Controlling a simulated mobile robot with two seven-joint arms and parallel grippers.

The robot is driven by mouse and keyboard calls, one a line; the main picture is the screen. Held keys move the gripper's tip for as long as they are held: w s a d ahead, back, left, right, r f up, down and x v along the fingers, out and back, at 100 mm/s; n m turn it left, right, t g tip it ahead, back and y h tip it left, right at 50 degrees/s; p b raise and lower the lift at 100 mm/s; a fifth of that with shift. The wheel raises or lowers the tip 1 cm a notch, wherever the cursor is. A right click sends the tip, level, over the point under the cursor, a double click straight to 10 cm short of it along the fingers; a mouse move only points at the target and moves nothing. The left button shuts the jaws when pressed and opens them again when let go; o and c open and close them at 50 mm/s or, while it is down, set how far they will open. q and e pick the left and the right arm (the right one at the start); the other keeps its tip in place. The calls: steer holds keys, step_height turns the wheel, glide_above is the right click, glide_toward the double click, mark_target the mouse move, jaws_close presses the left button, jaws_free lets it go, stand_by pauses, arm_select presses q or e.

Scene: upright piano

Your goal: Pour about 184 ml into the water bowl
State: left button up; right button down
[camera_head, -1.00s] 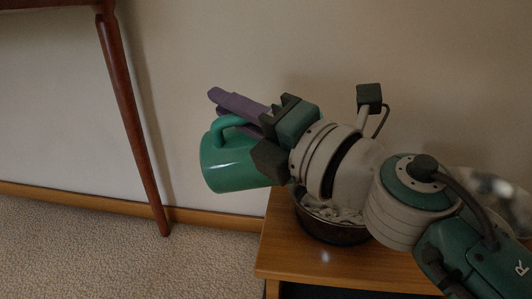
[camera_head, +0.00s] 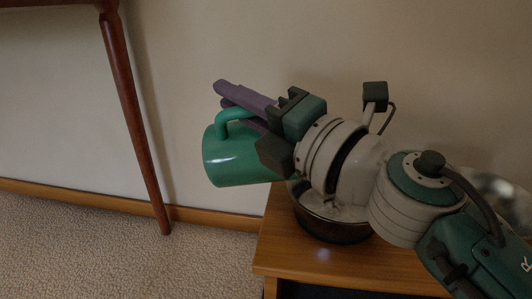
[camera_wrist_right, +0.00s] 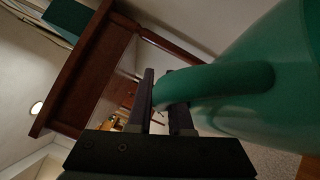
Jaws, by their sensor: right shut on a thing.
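A green jug (camera_head: 235,160) hangs left of the bowl in the head view, tipped onto its side with its handle (camera_head: 236,113) uppermost. My right gripper (camera_head: 222,95), with purple fingers, is shut on that handle; the wrist view shows the handle (camera_wrist_right: 215,85) between the fingers. The jug's mouth end, at the right, is partly hidden behind my gripper. The dark round bowl (camera_head: 328,231) stands on a wooden stand beneath my right wrist, with a pale, glinting surface inside. Its far side is hidden by my arm, and I cannot make out a stream clearly. My left gripper is out of view.
The wooden stand's top (camera_head: 285,255) is clear in front of the bowl. A blurred shiny object (camera_head: 500,190) sits behind my arm at the right. A dark wooden furniture leg (camera_head: 135,125) stands at the left. The wall is close behind.

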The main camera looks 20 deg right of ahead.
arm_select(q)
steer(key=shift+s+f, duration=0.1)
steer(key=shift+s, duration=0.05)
arm_select(e)
steer(key=shift+d+r, duration=0.15)
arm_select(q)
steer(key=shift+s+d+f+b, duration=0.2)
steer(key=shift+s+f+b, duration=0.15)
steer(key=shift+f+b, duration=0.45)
arm_select(e)
steer(key=shift+s+d+m+t, duration=0.2)
steer(key=shift+d+m+t, duration=0.1)
steer(key=shift+t, duration=0.1)
arm_select(q)
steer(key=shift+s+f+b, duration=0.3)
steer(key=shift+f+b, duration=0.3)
steer(key=shift+b, duration=0.05)
arm_select(e)
steer(key=shift+s+d+r, duration=0.1)
steer(key=shift+s+d, duration=0.05)
steer(key=shift+d, duration=0.1)
